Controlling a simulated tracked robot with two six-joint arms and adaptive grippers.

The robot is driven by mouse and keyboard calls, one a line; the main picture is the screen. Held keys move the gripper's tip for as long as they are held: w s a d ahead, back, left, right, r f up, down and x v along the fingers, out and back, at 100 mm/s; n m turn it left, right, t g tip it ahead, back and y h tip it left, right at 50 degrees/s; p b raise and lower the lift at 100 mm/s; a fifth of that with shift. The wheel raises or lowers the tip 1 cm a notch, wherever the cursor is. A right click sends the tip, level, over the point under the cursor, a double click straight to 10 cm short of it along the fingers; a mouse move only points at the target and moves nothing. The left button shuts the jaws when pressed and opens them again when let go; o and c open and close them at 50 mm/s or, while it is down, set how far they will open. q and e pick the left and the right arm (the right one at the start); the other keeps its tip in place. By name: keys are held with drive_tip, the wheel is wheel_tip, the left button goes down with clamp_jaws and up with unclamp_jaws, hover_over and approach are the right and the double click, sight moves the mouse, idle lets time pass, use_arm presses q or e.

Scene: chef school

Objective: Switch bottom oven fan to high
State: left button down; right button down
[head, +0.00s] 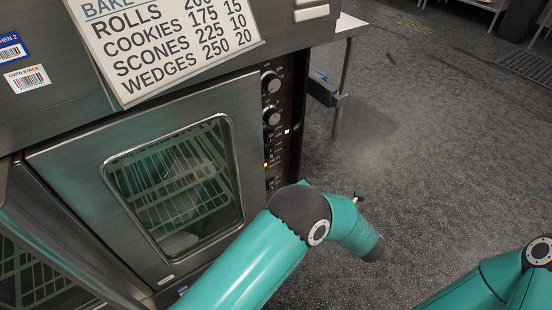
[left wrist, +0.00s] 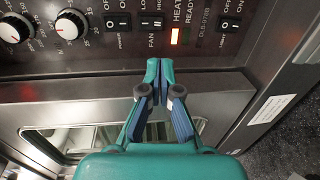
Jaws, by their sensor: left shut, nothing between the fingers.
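The oven's dark control panel (head: 284,110) runs down the right side of its door in the head view. In the left wrist view the fan switch (left wrist: 151,21) is a small black rocker marked LOW and HIGH; which side is pressed is too small to tell. My left gripper (left wrist: 155,68) is shut and empty, its fingertips just below the fan switch in the picture; I cannot tell whether they touch the panel. In the head view my left arm hides the lower panel and most of this gripper. My right arm shows at bottom right, its gripper out of view.
A power switch (left wrist: 117,22) sits left of the fan switch, with dials (left wrist: 70,24) farther left. A lit heat lamp (left wrist: 175,36) and another rocker (left wrist: 229,24) are to the right. The oven door (head: 85,150) is shut. Open floor (head: 450,140) lies to the right.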

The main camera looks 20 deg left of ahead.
sight(272, 158)
use_arm(q)
drive_tip(key=b+x, duration=0.3)
drive_tip(key=x, duration=0.9)
drive_tip(key=shift+w+f, duration=0.15)
drive_tip(key=shift+w, duration=0.15)
drive_tip(key=shift+w+a, duration=0.45)
drive_tip(key=shift+a, duration=0.05)
